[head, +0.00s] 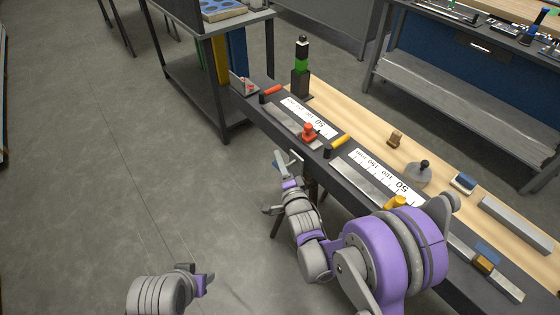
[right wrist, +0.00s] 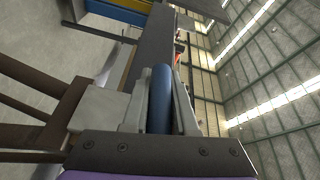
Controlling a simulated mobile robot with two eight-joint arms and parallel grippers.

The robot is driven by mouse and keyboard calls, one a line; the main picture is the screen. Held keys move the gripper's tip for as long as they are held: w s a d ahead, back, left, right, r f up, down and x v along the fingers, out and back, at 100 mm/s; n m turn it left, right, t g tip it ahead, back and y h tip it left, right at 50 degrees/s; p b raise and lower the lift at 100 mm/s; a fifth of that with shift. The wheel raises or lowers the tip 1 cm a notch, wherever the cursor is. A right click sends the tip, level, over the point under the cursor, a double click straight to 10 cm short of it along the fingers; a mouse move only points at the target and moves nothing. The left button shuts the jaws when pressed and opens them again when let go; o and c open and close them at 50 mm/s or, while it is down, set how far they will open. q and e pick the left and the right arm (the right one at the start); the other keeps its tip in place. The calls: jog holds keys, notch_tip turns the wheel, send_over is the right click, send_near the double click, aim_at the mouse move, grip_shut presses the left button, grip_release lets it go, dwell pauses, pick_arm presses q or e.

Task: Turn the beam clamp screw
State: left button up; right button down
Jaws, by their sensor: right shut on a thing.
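My right gripper (head: 286,174) is beside the front edge of the dark-edged bench, at its near side. In the right wrist view my right gripper (right wrist: 160,108) is shut on a blue cylinder (right wrist: 160,90), which looks like the clamp screw's handle. A grey block (right wrist: 95,108) stands beside the left finger and may be part of the clamp. In the head view the grip itself is small and mostly hidden by the hand and wrist. My left gripper (head: 204,280) is low over the floor, away from the bench; its finger opening is unclear.
The bench top (head: 368,130) carries rulers, a red knob (head: 309,130), a yellow handle (head: 340,140), a grey dome with a dark knob (head: 418,172) and a green-black post (head: 302,70). A dark shelf frame (head: 205,85) stands at its far end. Floor to the left is clear.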

jog(key=shift+g, duration=0.4)
jog(key=shift+s+d+f+n+g+h+p, duration=0.1)
jog(key=shift+f+n+g+h+p, duration=0.25)
jog(key=shift+g+p, duration=0.5)
jog(key=shift+a+f+n+g+h+p, duration=0.1)
jog(key=shift+n+g+h+p, duration=0.3)
jog(key=shift+g+p, duration=0.5)
jog(key=shift+s+d+f+n+g+h+p, duration=0.1)
jog(key=shift+f+n+g+h+p, duration=0.25)
jog(key=shift+g+p, duration=0.5)
jog(key=c, duration=0.7)
grip_release()
